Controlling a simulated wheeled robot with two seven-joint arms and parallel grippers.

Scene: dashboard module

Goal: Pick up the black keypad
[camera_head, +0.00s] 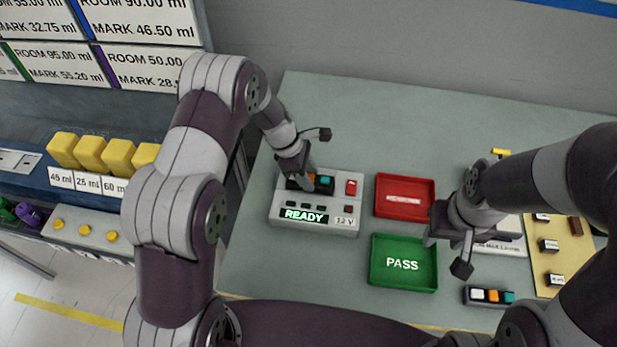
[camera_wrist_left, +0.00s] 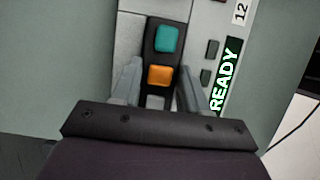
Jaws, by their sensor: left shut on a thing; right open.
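A black keypad (camera_head: 325,185) with teal and orange buttons sits in the slot of the grey tester (camera_head: 345,205), which shows a green READY display. The keypad also shows in the left wrist view (camera_wrist_left: 167,57). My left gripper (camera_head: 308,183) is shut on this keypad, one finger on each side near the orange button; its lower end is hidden. A second black keypad (camera_head: 488,296), with white, orange and teal buttons, lies on the table at the lower right. My right gripper (camera_head: 450,254) is open and empty, above the table just right of the green tray.
A red tray (camera_head: 404,179) and a green PASS tray (camera_head: 403,288) stand right of the tester. A tan board (camera_head: 566,255) with small labelled parts lies at the far right. The table (camera_head: 400,115) behind the trays is clear. Yellow blocks (camera_head: 90,153) stand on the left bench.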

